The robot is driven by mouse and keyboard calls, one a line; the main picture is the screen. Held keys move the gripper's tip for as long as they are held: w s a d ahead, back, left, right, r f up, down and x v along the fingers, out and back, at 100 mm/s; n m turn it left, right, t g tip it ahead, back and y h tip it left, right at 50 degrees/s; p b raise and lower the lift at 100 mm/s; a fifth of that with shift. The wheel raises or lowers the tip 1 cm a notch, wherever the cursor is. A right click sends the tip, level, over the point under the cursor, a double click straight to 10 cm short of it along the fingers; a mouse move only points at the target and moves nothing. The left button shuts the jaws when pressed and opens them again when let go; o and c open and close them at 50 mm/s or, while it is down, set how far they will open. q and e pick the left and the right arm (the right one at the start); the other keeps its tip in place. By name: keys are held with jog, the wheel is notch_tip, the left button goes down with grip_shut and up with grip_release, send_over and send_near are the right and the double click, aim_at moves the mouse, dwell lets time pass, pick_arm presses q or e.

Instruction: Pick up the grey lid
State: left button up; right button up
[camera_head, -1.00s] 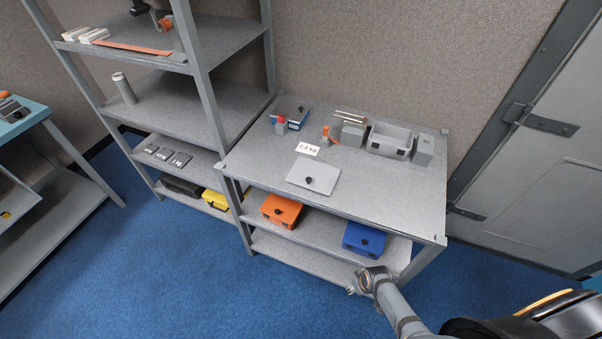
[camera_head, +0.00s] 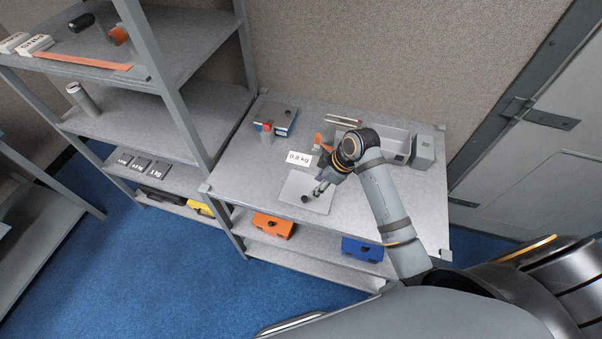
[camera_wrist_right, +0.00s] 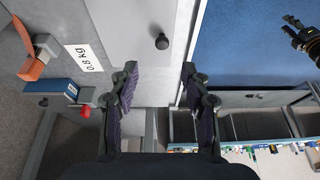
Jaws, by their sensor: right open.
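The grey lid (camera_head: 296,186) is a flat plate with a small black knob (camera_head: 304,199), lying near the front of the grey table. My right gripper (camera_head: 320,188) is over the lid, close to the knob. In the right wrist view, the lid (camera_wrist_right: 125,30) and its knob (camera_wrist_right: 161,41) show beyond the two spread fingers of my right gripper (camera_wrist_right: 159,72), which is empty. The fingers are not touching the knob. A dark gripper, seemingly my left one (camera_wrist_right: 297,36), shows at the right edge of the wrist view; its jaw state is unclear.
A 0.8 kg card (camera_head: 299,158) lies behind the lid. Orange (camera_head: 273,225) and blue (camera_head: 362,249) boxes sit on the shelf below. A tall shelf rack stands left.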

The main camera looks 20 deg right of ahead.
aim_at(305, 198)
pick_arm(q)
jog(key=s+p, duration=0.1)
jog(key=s, duration=0.6)
pick_arm(e)
jog(key=f, duration=0.1)
jog(key=s+a+f, duration=0.1)
jog(key=f, duration=0.1)
jog(key=shift+a, duration=0.15)
jog(key=shift+w+a+f+p, duration=0.2)
jog(key=shift+w+f+p, duration=0.1)
jog(key=shift+w+f, duration=0.2)
jog(key=shift+w+a+f+p, duration=0.15)
jog(key=shift+w+f+p, duration=0.15)
jog(key=shift+f, duration=0.3)
jog(key=x, duration=0.4)
jog(key=shift+w+p, duration=0.1)
jog(key=shift+p, duration=0.25)
pick_arm(q)
jog(key=w+r, duration=0.1)
jog(key=w, duration=0.1)
jog(key=w+r, duration=0.1)
jog(key=shift+w+r, duration=0.4)
pick_arm(e)
grip_shut()
